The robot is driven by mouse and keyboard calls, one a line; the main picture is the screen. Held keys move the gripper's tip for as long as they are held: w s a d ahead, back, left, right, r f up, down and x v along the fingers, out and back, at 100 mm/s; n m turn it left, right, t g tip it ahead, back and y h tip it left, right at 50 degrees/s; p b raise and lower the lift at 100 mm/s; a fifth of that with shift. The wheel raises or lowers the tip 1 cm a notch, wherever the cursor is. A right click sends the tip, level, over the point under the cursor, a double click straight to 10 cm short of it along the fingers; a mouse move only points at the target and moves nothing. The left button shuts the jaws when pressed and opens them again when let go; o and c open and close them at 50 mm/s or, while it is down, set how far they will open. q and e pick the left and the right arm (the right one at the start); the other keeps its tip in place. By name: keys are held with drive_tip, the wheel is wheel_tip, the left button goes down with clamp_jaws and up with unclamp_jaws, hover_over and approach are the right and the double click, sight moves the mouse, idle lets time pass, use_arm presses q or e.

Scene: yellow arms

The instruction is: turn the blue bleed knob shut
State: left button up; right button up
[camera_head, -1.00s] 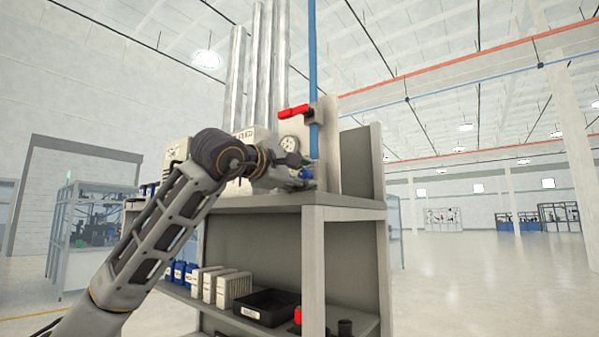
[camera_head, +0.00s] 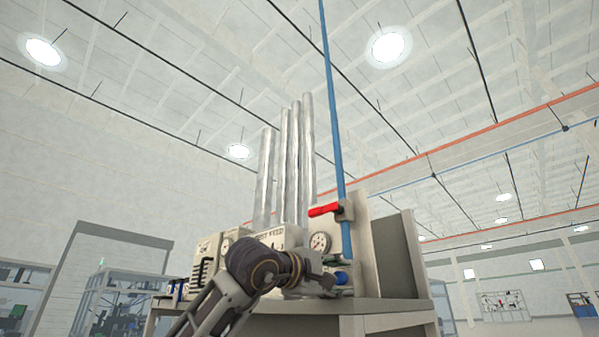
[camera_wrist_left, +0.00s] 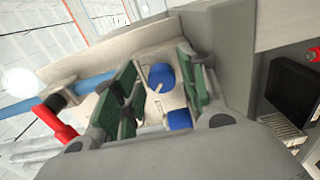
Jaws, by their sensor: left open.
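The blue bleed knob (camera_head: 342,278) shows in the head view low on the panel, below the red lever valve. My left gripper (camera_head: 327,281) is right in front of it and partly hides it. In the left wrist view my left gripper (camera_wrist_left: 157,66) is open, with a green-padded finger on each side. A blue knob-like part (camera_wrist_left: 161,77) lies between the fingers with no clear contact. A second blue part (camera_wrist_left: 179,120) shows nearer the palm; I cannot tell which of the two is the bleed knob. My right gripper is out of view.
The red lever (camera_head: 324,210) sits on the blue pipe (camera_head: 346,236) above the knob. A round gauge (camera_head: 320,242) is close to my left gripper. The grey bench top (camera_head: 370,306) runs beneath, and an upright panel (camera_head: 397,260) stands to the right.

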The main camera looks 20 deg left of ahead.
use_arm(q)
drive_tip(key=shift+w+f+m+p, duration=0.15)
drive_tip(key=shift+m+p, duration=0.25)
drive_tip(key=shift+m, duration=0.8)
drive_tip(key=shift+a+m+p, duration=0.1)
drive_tip(key=shift+m+p, duration=0.7)
drive_tip(key=shift+m, duration=1.7)
drive_tip(key=shift+f+m+p, duration=0.1)
drive_tip(key=shift+m+p, duration=0.4)
drive_tip(key=shift+m, duration=2.8)
drive_tip(key=shift+m, duration=0.3)
drive_tip(key=shift+a, duration=0.1)
